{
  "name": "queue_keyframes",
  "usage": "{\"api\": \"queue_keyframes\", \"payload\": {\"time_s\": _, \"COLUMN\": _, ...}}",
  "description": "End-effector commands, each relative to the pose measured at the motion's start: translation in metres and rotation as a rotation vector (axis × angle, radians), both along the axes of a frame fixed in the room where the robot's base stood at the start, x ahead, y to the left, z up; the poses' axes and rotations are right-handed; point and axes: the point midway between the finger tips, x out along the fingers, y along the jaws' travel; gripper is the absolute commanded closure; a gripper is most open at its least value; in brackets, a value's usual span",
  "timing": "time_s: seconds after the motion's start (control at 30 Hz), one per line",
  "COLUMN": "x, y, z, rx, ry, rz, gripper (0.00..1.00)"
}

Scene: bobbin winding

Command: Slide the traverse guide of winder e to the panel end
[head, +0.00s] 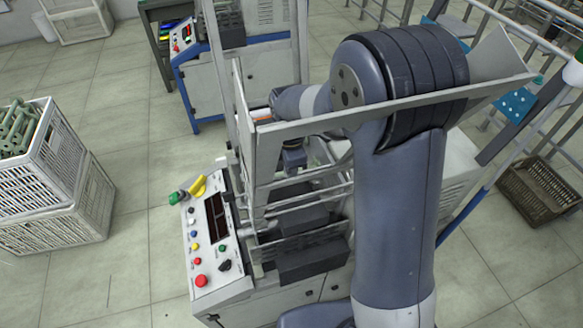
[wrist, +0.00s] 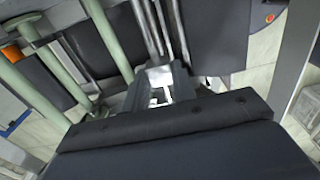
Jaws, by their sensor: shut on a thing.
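A winder with a white control panel (head: 198,246) stands below my arm in the head view. No letter on it is legible, so I cannot tell from a label that it is winder e. My gripper (head: 294,160) reaches down inside its frame, over the rods, to the right of the panel. In the wrist view my gripper (wrist: 158,92) is shut on a small pale piece (wrist: 160,76) at the rods, which looks like the traverse guide. The fingers cover much of it. In the head view my arm and the frame hide the guide.
A slanted frame bar (head: 400,108) crosses in front of my arm. Dark blocks (head: 312,262) sit low in the winder. A second winder (head: 190,62) stands behind. White crates (head: 50,215) stand at left, a brown basket (head: 533,195) at right. Floor left of the panel is clear.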

Motion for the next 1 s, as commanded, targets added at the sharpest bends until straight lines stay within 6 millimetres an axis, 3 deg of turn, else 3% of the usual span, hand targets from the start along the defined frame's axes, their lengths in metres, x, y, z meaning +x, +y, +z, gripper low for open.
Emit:
{"api": "queue_keyframes", "payload": {"time_s": 0.23, "x": -0.009, "y": 0.033, "z": 0.001, "rx": 0.002, "ry": -0.003, "rz": 0.005, "gripper": 1.0}}
{"api": "queue_keyframes", "payload": {"time_s": 0.53, "x": -0.009, "y": 0.036, "z": 0.001, "rx": 0.002, "ry": -0.003, "rz": 0.0, "gripper": 1.0}}
{"api": "queue_keyframes", "payload": {"time_s": 0.57, "x": -0.009, "y": 0.036, "z": 0.001, "rx": 0.002, "ry": -0.003, "rz": 0.0, "gripper": 0.73}}
{"api": "queue_keyframes", "payload": {"time_s": 0.8, "x": -0.01, "y": 0.035, "z": 0.001, "rx": 0.001, "ry": -0.001, "rz": 0.0, "gripper": 0.53}}
{"api": "queue_keyframes", "payload": {"time_s": 1.0, "x": -0.01, "y": 0.035, "z": 0.0, "rx": 0.0, "ry": -0.001, "rz": 0.0, "gripper": 0.53}}
